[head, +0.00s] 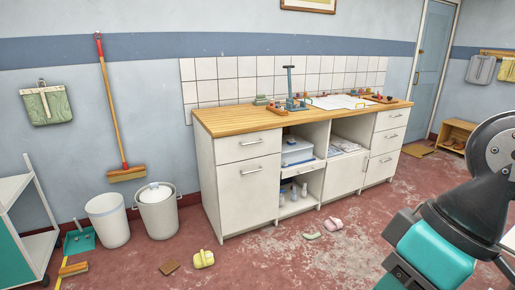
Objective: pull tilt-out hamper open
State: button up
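A white cabinet (207,179) with a wooden top stands against the tiled wall. Its tall lower-left front panel (248,198) has a horizontal bar handle (251,170) near its upper edge and looks like the tilt-out hamper. The panel sits flush and closed, below a shut drawer (248,146). Parts of my arm, dark and teal, fill the lower right of the view, well to the right of the panel. My gripper's fingertips do not show, so I cannot tell their state. Nothing touches the handle.
A grey bin (158,217) and a white bin (109,226) stand left of the cabinet. A yellow item (204,259), a brown piece (170,267) and slippers (334,224) lie on the floor. Red floor before the panel is mostly clear. A white cart (12,190) stands far left.

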aim_at(249, 189)
jog(key=i, duration=3.05)
jog(key=z, duration=2.1)
jog(key=i, duration=0.3)
jog(key=u, duration=1.9)
